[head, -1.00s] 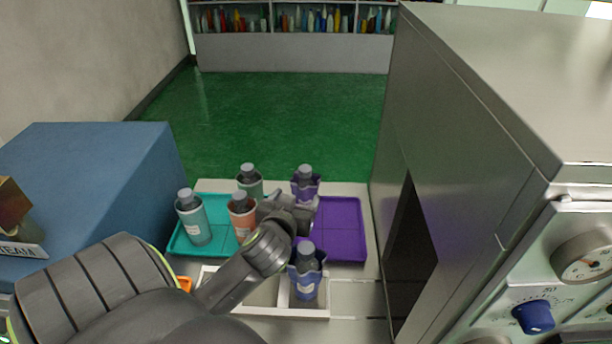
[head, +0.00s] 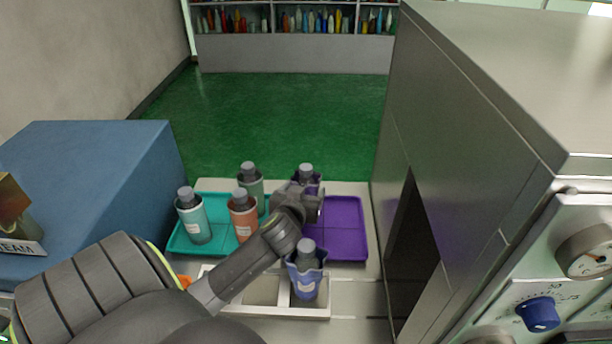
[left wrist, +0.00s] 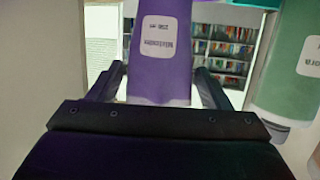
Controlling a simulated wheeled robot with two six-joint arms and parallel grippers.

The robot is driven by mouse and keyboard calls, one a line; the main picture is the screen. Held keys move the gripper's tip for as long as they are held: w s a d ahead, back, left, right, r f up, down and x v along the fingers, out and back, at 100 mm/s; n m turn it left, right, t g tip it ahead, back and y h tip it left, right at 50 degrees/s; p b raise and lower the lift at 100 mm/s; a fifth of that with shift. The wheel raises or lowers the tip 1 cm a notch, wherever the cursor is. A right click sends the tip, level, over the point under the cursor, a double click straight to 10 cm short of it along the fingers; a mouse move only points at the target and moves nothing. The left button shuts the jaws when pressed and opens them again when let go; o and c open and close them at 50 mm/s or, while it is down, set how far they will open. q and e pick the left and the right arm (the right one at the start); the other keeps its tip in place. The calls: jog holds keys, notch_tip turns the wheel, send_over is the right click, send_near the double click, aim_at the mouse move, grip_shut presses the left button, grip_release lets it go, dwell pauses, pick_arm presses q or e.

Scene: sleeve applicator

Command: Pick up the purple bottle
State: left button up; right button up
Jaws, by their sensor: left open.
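The purple bottle (head: 306,172) stands at the back of the purple tray (head: 344,228), with its grey cap showing and its body mostly hidden behind my left gripper (head: 305,198). In the left wrist view the purple bottle (left wrist: 160,50) is upright and has a white label. My left gripper (left wrist: 160,88) is open, with one finger on each side of the bottle's lower part. I cannot tell whether the fingers touch it. My right gripper is not in view.
A teal tray (head: 220,249) holds teal (head: 195,220), green (head: 252,184) and orange (head: 242,216) bottles close by. A blue-purple bottle (head: 306,275) stands in a white rack (head: 262,308) in front. A metal machine (head: 480,120) rises on the right, a blue block (head: 95,170) on the left.

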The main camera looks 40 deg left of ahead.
pick_arm(q)
jog(key=shift+p+x, duration=0.65)
jog(key=shift+x, duration=1.8)
jog(key=shift+f, duration=0.1)
jog(key=c, duration=1.3)
jog(key=shift+o, duration=0.2)
